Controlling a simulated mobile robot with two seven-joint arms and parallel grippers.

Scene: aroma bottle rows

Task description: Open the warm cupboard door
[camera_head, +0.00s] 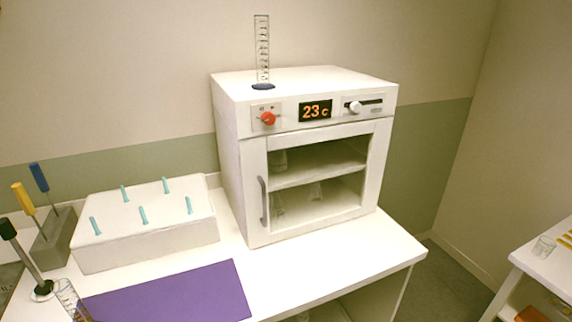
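The warm cupboard (228,120) is a white box-shaped unit standing on the white bench. Its door (253,160) has a white frame around a large window and looks shut. A grey vertical handle (263,200) is on the door's left side. Through the window I see a shelf (315,172) and a few small clear glass vessels (280,160), which are hard to make out. Neither of my grippers is in view.
The cupboard front has a red knob (268,118), a display (315,110) reading 23 c and a white slider (355,107). A graduated cylinder (262,50) stands on top. Left are a pegged white block (145,240), a purple mat (180,295) and a tool holder (52,240).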

